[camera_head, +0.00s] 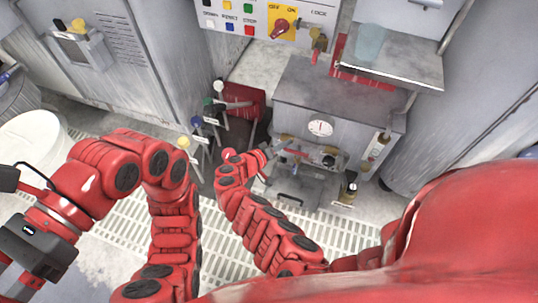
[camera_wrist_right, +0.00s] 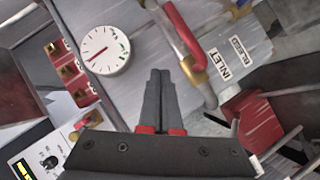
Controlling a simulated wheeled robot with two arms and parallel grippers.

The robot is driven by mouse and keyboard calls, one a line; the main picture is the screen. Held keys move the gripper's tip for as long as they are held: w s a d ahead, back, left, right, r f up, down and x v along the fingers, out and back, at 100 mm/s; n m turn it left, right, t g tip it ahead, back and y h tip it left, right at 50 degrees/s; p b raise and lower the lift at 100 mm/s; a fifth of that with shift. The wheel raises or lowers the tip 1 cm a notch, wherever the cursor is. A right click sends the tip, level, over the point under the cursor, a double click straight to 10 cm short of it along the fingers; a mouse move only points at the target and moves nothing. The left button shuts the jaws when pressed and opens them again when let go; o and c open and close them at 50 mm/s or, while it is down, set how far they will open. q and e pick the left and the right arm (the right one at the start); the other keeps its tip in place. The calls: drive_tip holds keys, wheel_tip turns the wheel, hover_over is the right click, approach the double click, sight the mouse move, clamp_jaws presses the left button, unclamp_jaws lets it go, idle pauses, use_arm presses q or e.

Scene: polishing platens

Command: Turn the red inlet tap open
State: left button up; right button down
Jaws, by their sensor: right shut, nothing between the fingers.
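The red inlet tap lever (camera_wrist_right: 184,34) shows in the right wrist view, on a brass fitting of a grey pipe beside the "INLET" label (camera_wrist_right: 222,66). My right gripper (camera_wrist_right: 160,74) is shut and empty. Its dark fingertips appear just left of the lever's lower end and the brass fitting, with no clear contact. In the head view my right gripper (camera_head: 277,153) is at the front of the grey tank, below its gauge; the lever there is small and hard to separate from the gripper. My left gripper's fingers are not visible.
The white gauge (camera_wrist_right: 105,50) is left of the fingers, and it also shows on the tank (camera_head: 320,127). A control panel with a red switch (camera_head: 281,26) is at the top. A steel shelf (camera_head: 385,62) overhangs behind the tank. Colored-knob levers stand left of my right gripper.

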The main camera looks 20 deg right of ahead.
drive_tip(key=p+v, duration=0.2)
drive_tip(key=v, duration=0.8)
drive_tip(key=shift+p, duration=0.3)
drive_tip(key=shift+s, duration=0.1)
